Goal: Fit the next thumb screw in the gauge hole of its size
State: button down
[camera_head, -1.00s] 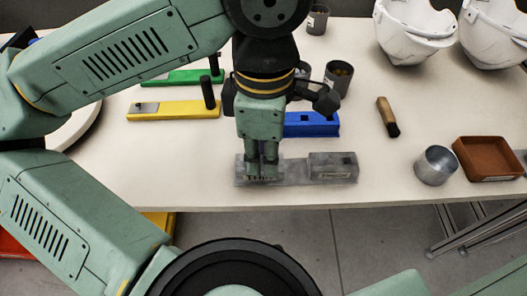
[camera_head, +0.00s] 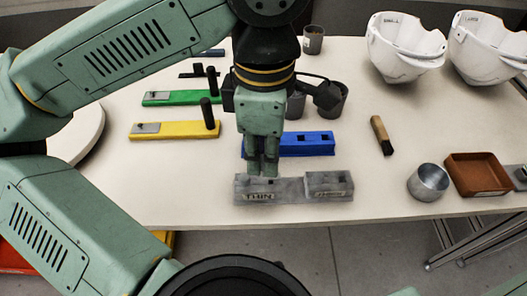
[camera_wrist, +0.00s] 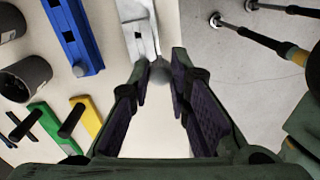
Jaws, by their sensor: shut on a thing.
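The gauge is a grey block (camera_head: 288,190) near the front edge of the table, marked THIN on its left part, with a raised part and a second label at right. Its pale end also shows in the wrist view (camera_wrist: 139,30). My gripper (camera_head: 263,172) points down at the back of the gauge's left part; whether it touches cannot be told. In the wrist view my gripper (camera_wrist: 160,85) is shut on a small rounded grey piece (camera_wrist: 159,72), apparently the thumb screw. Its shank and the hole beneath are hidden.
A blue block (camera_head: 308,143) lies behind the gauge. Yellow (camera_head: 172,131) and green (camera_head: 180,98) blocks with dark posts lie left. A brush (camera_head: 381,135), a metal cup (camera_head: 428,182) and a brown tray (camera_head: 478,175) lie right. White helmet shells (camera_head: 405,48) stand behind.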

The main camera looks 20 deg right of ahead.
jog(key=f+b, duration=0.1)
jog(key=w+d+f+b, duration=0.1)
jog(key=f+b, duration=0.1)
jog(key=w+d+f+b, duration=0.1)
jog(key=shift+w+d+f, duration=0.15)
jog(key=shift+w, duration=0.1)
dwell(0.3)
jog(key=shift+f+b, duration=0.3)
jog(key=shift+b, duration=0.15)
jog(key=shift+f+b, duration=0.35)
jog(key=shift+b, duration=0.05)
jog(key=shift+f+b, duration=2.05)
jog(key=shift+f, duration=0.05)
dwell(1.8)
